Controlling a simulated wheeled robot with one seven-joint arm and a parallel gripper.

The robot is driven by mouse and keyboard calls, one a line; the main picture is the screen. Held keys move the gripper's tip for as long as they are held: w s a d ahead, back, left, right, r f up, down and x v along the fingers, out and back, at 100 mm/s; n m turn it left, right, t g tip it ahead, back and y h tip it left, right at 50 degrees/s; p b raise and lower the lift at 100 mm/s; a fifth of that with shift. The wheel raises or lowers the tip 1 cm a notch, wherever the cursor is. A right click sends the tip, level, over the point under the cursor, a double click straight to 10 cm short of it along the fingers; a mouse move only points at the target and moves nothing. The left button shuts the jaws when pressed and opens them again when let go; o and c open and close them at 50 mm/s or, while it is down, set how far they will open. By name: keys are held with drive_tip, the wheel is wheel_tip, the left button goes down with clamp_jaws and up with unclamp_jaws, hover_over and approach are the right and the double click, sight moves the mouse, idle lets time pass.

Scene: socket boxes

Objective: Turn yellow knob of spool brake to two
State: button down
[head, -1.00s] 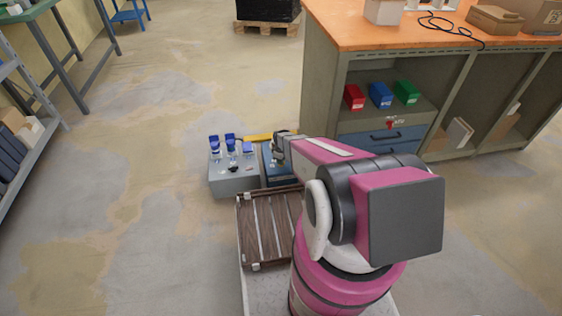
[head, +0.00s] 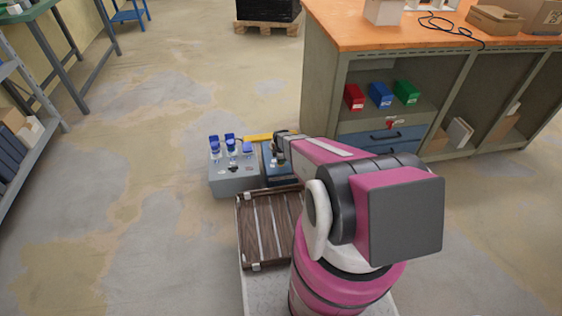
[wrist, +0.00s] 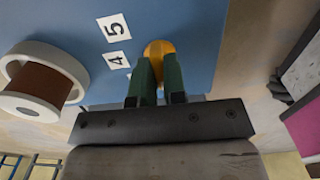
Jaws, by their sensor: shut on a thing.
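The yellow knob (wrist: 158,48) shows in the wrist view at the tips of my gripper (wrist: 160,60). My gripper's green fingers are shut on it. The knob sits on the blue panel of the spool brake (wrist: 200,30). Labels 5 (wrist: 113,26) and 4 (wrist: 117,60) are beside the knob to the left. Any label 2 and the knob's pointer are hidden or out of view. A white spool with brown winding (wrist: 40,82) is at the left. In the head view my arm covers much of the blue box (head: 270,178).
A grey box with blue-capped parts (head: 236,180) stands directly left of the blue box. A yellow bar (head: 258,137) is behind them. A workbench with an orange top (head: 400,30) stands at the right. The floor at the left is open.

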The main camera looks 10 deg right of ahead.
idle(0.4)
drive_tip(key=c, duration=1.2)
unclamp_jaws()
wheel_tip(320, 180, up, 11)
drive_tip(key=shift+f, duration=0.1)
